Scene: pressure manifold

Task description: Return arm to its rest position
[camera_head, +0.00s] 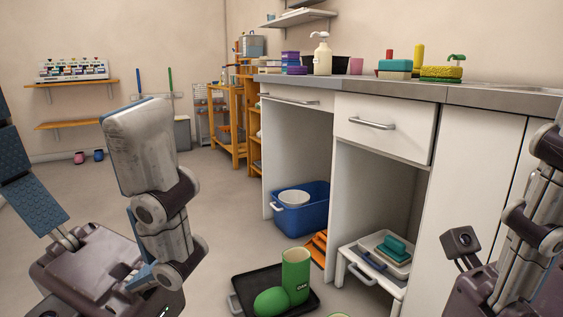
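My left arm (150,200) fills the left foreground, its worn grey links and dark joints folded close to me. My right arm (530,215) stands at the right edge, partly cut off by the frame. I cannot make out the fingertips of either gripper, so neither gripper's opening shows. Neither visible arm section touches the counter or the things on it.
A long counter (446,94) with white drawers runs along the right. A black tray (243,293) with a green can (296,274) and a green rounded object (271,302) lies on the floor. A blue bin (300,218) sits under the counter. The middle-left floor is clear.

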